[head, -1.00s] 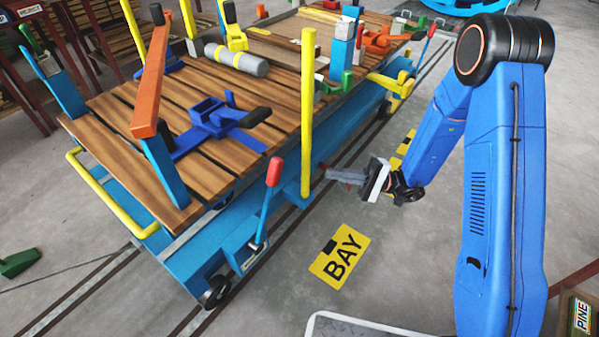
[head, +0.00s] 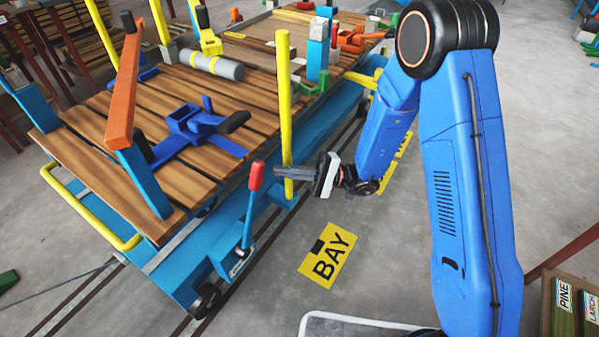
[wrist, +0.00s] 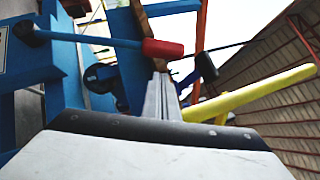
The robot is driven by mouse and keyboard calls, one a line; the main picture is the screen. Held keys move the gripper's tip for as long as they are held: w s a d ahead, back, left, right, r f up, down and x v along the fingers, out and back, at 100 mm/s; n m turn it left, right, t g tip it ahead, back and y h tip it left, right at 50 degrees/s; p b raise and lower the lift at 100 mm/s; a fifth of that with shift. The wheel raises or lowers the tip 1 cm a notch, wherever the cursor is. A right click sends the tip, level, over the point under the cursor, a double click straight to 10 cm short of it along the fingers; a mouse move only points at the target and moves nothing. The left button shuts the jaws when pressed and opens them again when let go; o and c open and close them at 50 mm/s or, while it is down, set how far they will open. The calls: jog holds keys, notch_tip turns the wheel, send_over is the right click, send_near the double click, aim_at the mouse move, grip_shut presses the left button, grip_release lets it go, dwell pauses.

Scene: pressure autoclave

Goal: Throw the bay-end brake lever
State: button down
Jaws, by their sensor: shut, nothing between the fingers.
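The bay-end brake lever has a blue shaft and a red grip (head: 257,175). It stands nearly upright on the near side of the blue cart, beside the yellow BAY marking on the floor. My gripper (head: 277,171) is shut and empty, its fingertips just right of the red grip in the head view, with a small apparent gap. In the wrist view the lever's red grip (wrist: 163,48) lies just beyond the tips of my shut fingers (wrist: 160,82). Its blue shaft runs left to a dark pivot. Contact is not clear.
A yellow post (head: 285,100) rises from the cart's side right by my fingers; it also shows in the wrist view (wrist: 255,92). The wood-decked cart (head: 185,185) carries clamps and a grey cylinder (head: 212,64). Floor around the BAY sign (head: 328,255) is clear.

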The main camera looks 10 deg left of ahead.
jog(key=shift+s+a+r, duration=0.2)
jog(key=shift+s+r, duration=0.05)
jog(key=shift+s, duration=0.3)
jog(key=shift+s+a+r, duration=0.2)
jog(key=shift+s+r, duration=0.1)
jog(key=shift+s, duration=0.2)
jog(key=shift+s+a+r, duration=0.2)
jog(key=shift+s+r, duration=0.05)
jog(key=shift+s, duration=0.3)
